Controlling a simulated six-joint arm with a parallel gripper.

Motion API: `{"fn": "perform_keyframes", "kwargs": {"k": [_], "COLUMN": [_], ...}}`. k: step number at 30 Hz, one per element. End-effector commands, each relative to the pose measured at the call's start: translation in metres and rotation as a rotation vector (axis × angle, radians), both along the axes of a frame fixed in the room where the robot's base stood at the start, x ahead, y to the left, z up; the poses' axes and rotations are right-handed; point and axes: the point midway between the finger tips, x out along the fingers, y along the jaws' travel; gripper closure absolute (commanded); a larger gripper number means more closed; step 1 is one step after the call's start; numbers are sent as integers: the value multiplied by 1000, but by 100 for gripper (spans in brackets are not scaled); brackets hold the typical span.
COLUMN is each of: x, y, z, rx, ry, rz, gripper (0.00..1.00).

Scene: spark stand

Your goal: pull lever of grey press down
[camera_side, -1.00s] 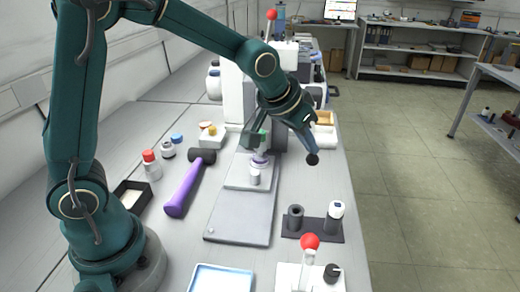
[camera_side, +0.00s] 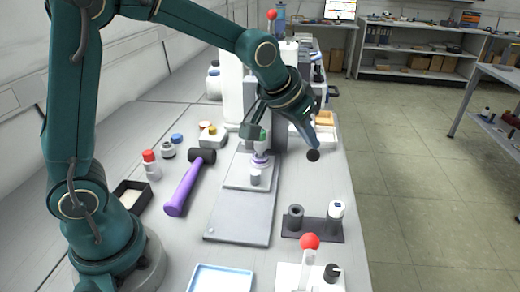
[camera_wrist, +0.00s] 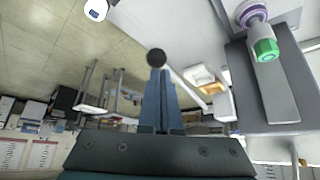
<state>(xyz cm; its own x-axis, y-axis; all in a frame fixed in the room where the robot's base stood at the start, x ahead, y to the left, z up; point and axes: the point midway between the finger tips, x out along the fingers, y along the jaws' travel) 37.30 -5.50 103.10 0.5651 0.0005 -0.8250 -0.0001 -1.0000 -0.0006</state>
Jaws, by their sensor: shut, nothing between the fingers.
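The grey press has a flat grey base plate (camera_side: 240,215). Its upright stands behind my arm and is partly hidden. A green and purple part of the press (camera_wrist: 264,45) shows at the upper right of the wrist view. A black ball knob (camera_side: 313,155), seemingly the lever's end, is right at my fingertips; it also shows in the wrist view (camera_wrist: 156,58). The lever's rod is hidden by my gripper. My gripper (camera_side: 310,146) is shut and empty, pointing down and to the right, its tips against or just short of the knob; contact is unclear.
A purple hammer (camera_side: 184,187) lies left of the press. A dark holder (camera_side: 312,230) with a white-capped bottle (camera_side: 336,209) is in front right. A red ball lever (camera_side: 310,241) and a blue-edged tray (camera_side: 220,278) are nearest. Bottles stand left. The floor lies beyond the right table edge.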

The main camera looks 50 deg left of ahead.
Motion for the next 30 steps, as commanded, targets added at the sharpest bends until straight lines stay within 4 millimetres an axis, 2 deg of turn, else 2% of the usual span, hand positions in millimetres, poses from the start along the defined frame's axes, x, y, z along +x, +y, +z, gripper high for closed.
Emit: {"fn": "perform_keyframes", "kwargs": {"k": [30], "x": [1], "y": [0], "z": [78], "rx": [-1], "ry": [-2], "rz": [1], "gripper": [100]}}
